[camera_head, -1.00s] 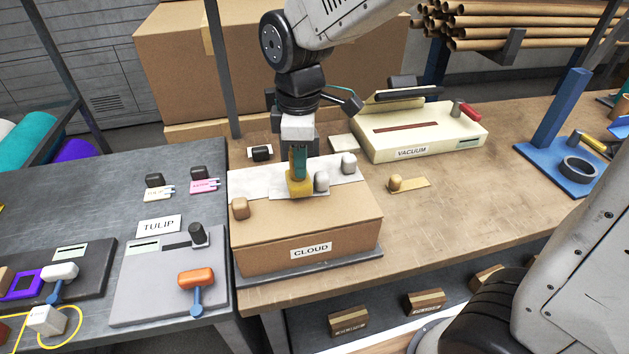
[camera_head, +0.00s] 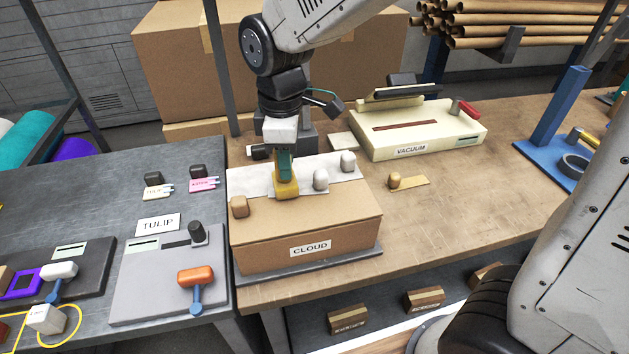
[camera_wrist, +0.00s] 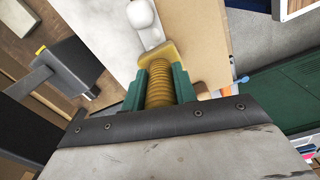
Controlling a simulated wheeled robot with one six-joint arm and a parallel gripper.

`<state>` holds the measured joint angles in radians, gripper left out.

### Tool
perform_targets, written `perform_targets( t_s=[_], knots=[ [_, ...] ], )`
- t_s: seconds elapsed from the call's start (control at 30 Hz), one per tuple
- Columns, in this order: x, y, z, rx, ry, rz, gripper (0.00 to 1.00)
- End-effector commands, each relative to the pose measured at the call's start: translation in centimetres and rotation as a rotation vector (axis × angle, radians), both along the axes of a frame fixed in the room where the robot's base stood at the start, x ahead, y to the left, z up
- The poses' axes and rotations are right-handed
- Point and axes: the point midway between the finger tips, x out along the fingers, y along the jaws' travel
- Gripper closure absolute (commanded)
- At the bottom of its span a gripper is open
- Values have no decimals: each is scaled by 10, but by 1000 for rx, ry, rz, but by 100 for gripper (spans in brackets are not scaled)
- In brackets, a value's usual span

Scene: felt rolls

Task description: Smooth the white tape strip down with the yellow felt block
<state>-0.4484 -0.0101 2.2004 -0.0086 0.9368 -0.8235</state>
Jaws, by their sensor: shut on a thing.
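The yellow felt block (camera_head: 286,188) is held by its ribbed grip in my gripper (camera_head: 285,172), whose green fingers are shut on it. The white tape strip (camera_head: 335,169) runs along the top of the cardboard box labelled CLOUD (camera_head: 305,222). The block stands over the left half of the strip and hides part of it; whether it presses on it I cannot tell. In the wrist view the ribbed grip (camera_wrist: 161,86) sits between the green fingers, and the strip (camera_wrist: 105,30) passes beyond the block.
Two white rounded knobs (camera_head: 321,179) stand on the box top right of the block, with a tan knob (camera_head: 239,207) at its left front. The VACUUM machine (camera_head: 420,130) is at the back right. The TULIP device (camera_head: 165,280) is on the left bench.

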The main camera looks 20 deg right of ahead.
Motion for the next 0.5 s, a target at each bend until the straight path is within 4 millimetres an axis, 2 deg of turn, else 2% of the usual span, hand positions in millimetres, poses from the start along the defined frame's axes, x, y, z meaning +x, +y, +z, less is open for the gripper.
perform_targets(
  t_s=[0.3, 0.5],
  knots=[
    [0, 1, 0, 0, 0, 0, 100],
    [2, 12, -2, -1, 1, 0, 100]
  ],
)
